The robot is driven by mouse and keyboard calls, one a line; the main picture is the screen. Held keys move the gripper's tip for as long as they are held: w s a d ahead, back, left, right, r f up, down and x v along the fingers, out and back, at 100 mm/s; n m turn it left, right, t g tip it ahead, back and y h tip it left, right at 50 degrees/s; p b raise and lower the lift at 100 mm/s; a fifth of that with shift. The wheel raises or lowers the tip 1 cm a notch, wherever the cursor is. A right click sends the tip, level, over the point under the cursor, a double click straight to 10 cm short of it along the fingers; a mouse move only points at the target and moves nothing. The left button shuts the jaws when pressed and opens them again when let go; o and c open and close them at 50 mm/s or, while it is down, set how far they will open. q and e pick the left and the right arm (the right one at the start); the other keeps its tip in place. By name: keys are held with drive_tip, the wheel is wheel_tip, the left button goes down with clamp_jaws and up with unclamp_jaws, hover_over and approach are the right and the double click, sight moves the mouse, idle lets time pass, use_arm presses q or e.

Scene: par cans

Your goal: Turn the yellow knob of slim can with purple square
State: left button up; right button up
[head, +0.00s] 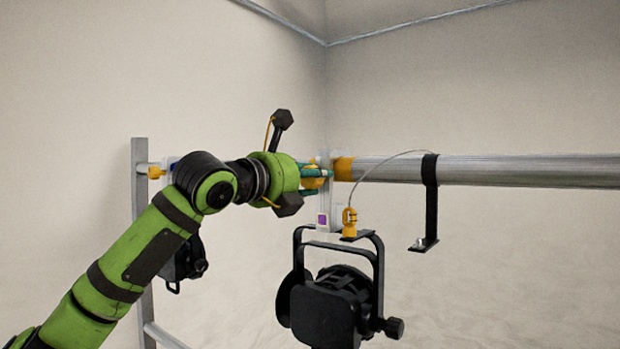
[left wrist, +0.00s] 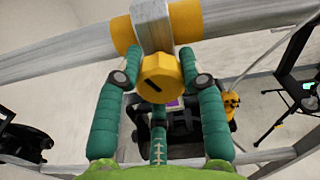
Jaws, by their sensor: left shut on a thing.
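The slim can (head: 335,300) is a black lamp in a yoke, hanging under the silver pipe (head: 500,171). A purple square (head: 322,220) marks its clamp just above the yoke. The yellow knob (left wrist: 162,78) sticks out from the clamp in the left wrist view. In the head view the fingers partly hide the knob (head: 312,183). My left gripper (head: 322,180) is shut on the knob. Its green fingers (left wrist: 166,84) touch the knob on its left and right sides, with another finger below. My right gripper is in neither view.
A safety cable with a yellow fitting (head: 349,220) runs from the can to the pipe. A black strap bracket (head: 430,200) hangs further right. Another black can (head: 190,262) hangs behind my left arm, near an upright metal post (head: 140,240).

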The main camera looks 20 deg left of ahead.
use_arm(q)
drive_tip(key=shift+m, duration=1)
drive_tip(key=o, duration=1.2)
drive_tip(key=shift+c, duration=0.2)
drive_tip(key=v, duration=1.2)
